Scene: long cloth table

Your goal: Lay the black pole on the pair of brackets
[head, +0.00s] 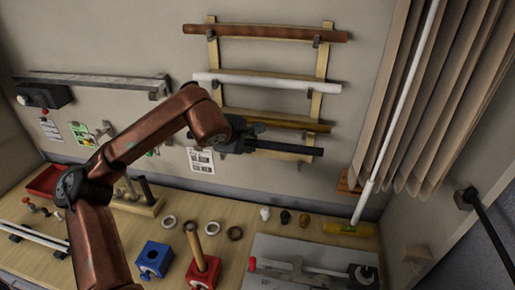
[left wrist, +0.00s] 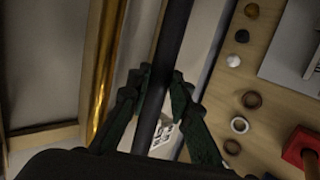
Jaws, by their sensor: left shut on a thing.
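My left gripper (head: 250,137) is shut on the black pole (head: 292,149) in front of the wall rack. In the left wrist view the black pole (left wrist: 172,50) runs between the two fingers (left wrist: 158,105), beside the gold pole (left wrist: 104,70). The wooden rack (head: 325,63) carries small dark brackets, such as the upper right one (head: 317,41). I cannot make out an empty pair at the pole's height. My right gripper is out of view.
A brown pole (head: 265,32) and a white pole (head: 265,82) lie on the rack above. The table below holds rings, a blue block (head: 154,258), a red block (head: 203,270) with an upright peg, and a grey board (head: 270,247). Curtains (head: 400,80) hang at right.

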